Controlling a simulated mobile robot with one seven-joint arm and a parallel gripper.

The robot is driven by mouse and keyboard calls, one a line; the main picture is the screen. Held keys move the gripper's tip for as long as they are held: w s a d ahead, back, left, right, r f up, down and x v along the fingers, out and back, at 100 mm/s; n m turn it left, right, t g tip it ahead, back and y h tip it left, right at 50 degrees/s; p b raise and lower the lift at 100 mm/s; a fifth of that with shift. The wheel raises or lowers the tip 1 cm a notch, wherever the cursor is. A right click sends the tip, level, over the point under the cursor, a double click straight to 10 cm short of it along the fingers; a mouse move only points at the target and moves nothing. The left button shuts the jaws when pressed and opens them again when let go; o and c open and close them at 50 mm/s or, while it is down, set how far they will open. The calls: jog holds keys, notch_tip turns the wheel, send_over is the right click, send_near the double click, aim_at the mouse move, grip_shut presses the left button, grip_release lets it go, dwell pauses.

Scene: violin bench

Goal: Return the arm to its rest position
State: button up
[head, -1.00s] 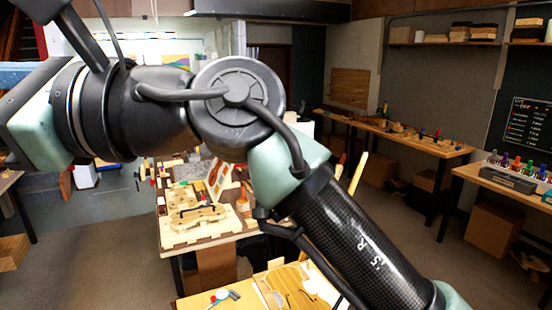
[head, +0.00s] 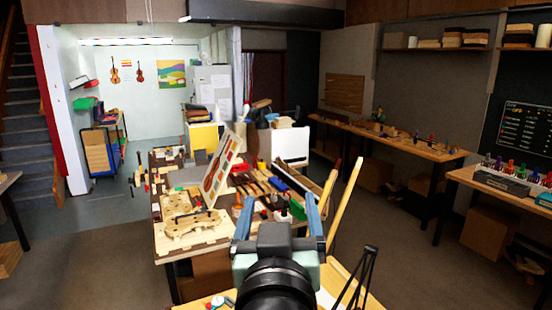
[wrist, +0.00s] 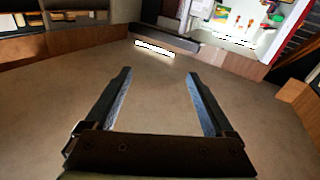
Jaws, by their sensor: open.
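My gripper (head: 279,222) is at the bottom centre of the head view, pointing away from me over the near end of the workbench. Its two blue-padded fingers are spread apart with nothing between them.
A workbench (head: 190,249) with violin parts and tools stands ahead. Long wooden sticks (head: 346,204) rise just right of my gripper. A side bench (head: 410,146) runs along the right wall. Bare floor (head: 100,250) lies to the left.

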notch_tip(320, 180, down, 4)
jog(key=g, duration=0.2)
jog(key=s+r+t+b, duration=1)
jog(key=s+r+b, duration=0.1)
jog(key=s+r, duration=0.3)
jog(key=shift+a+m+t+y, duration=0.2)
jog(key=shift+m+t+y, duration=0.1)
jog(key=shift+m, duration=0.1)
jog(key=shift+w, duration=0.1)
jog(key=shift+c, duration=0.3)
